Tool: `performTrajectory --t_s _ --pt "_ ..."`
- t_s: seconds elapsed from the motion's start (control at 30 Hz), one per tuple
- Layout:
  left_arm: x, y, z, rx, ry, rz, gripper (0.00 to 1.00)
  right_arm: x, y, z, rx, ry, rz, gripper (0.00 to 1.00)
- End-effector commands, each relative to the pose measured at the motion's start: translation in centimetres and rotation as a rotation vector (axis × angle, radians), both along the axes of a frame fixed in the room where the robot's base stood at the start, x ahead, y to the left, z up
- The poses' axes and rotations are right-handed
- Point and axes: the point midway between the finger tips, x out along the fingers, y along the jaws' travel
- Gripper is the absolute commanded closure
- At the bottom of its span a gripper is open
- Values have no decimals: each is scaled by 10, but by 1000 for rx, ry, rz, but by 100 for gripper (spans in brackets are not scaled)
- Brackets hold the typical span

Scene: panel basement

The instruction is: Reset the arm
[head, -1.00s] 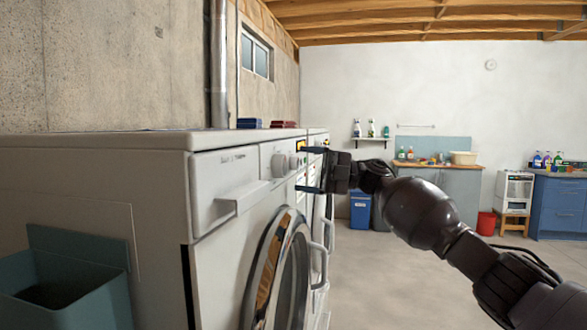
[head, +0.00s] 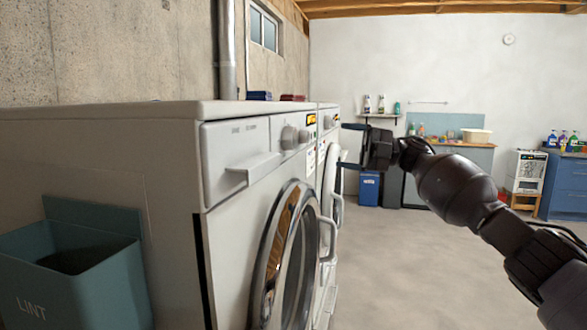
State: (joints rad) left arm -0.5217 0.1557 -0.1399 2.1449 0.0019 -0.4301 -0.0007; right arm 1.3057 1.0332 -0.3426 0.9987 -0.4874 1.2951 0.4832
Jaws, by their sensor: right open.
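My right arm comes in from the lower right, and its dark gripper (head: 346,147) points left toward the front of the white washing machines. The gripper is open with nothing between its fingers. It appears near the control panel of the farther machine (head: 329,122); I cannot tell the exact gap. The nearer machine (head: 235,160) has a closed drawer, knobs and a round door (head: 292,255) with a handle. My left gripper is not in view.
A teal lint bin (head: 75,285) hangs on the near machine's side at lower left. A blue bin (head: 369,189), a counter with a tub (head: 476,135) and a blue cabinet (head: 565,185) stand along the back. The floor at centre right is clear.

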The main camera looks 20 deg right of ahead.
Motion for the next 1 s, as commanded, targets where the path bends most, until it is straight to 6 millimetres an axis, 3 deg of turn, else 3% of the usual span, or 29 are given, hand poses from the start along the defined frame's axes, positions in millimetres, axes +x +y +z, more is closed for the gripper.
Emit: performTrajectory --t_s 0.17,0.27,0.47,0.67,1.0 --pt "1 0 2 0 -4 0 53 1 4 -8 11 10 -4 20" --pt "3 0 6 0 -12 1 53 2 13 -31 40 35 -16 20" --pt "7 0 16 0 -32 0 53 -3 39 -107 156 130 -85 20" --pt "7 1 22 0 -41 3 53 -23 59 -187 276 249 -188 20" --pt "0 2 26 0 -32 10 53 -87 78 -307 459 489 -422 20"
